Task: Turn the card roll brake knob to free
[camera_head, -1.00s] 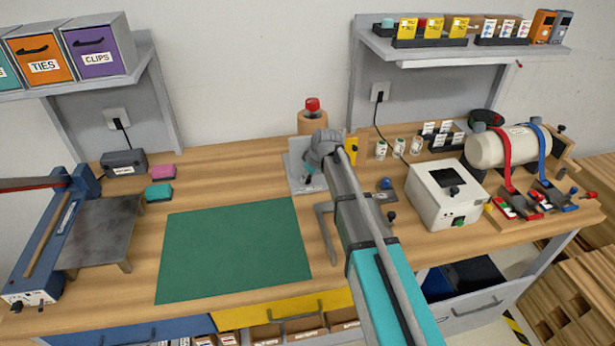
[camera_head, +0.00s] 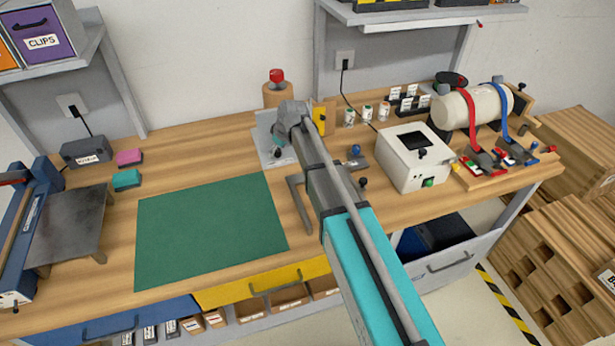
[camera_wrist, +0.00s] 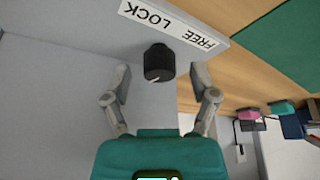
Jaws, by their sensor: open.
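The black brake knob (camera_wrist: 158,60) shows in the wrist view, with a short white mark on its lower edge. It sits on a grey plate beside a white label (camera_wrist: 172,24) reading LOCK and FREE, seen upside down. My gripper (camera_wrist: 161,73) is open, with one finger on each side of the knob and visible gaps between. Contact cannot be made out. In the head view, the card roll (camera_head: 277,97) with a red top stands behind my wrist at the grey plate (camera_head: 263,136). My arm hides the knob there.
A green mat (camera_head: 210,230) lies to the left of my arm. A white box device (camera_head: 412,165) and a strapped white cylinder (camera_head: 470,108) stand to the right. Small labelled pots (camera_head: 367,112) stand behind. A metal bracket (camera_head: 298,203) lies close to my forearm.

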